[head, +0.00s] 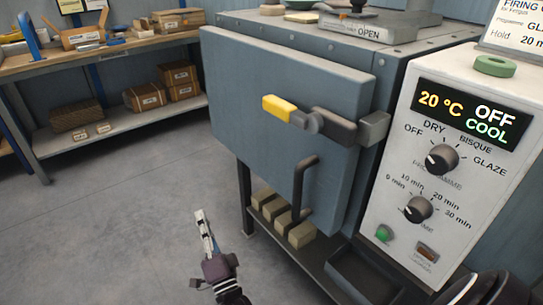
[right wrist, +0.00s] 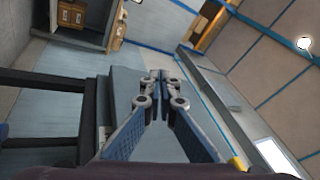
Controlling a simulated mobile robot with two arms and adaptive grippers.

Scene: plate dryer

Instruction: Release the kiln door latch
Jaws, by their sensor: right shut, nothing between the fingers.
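The kiln door (head: 275,130) is a blue-grey slab and looks closed against the kiln body. Its latch has a yellow grip (head: 278,108) at left, a grey pivot and a dark bar (head: 333,126) reaching right to a grey catch block (head: 373,128) beside the door edge. A black door handle (head: 299,190) hangs below it. My right gripper (head: 201,217) is below and left of the door, apart from the latch, pointing up in the picture. Its fingers are together and empty, as the right wrist view (right wrist: 158,88) also shows. My left gripper is out of view.
A control panel (head: 397,195) reading 20 °C, OFF and COOL stands right of the kiln. Pale bricks (head: 275,207) lie on the stand's lower shelf. A workbench with a lower shelf (head: 120,128) holding boxes stands at left. The floor between is clear.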

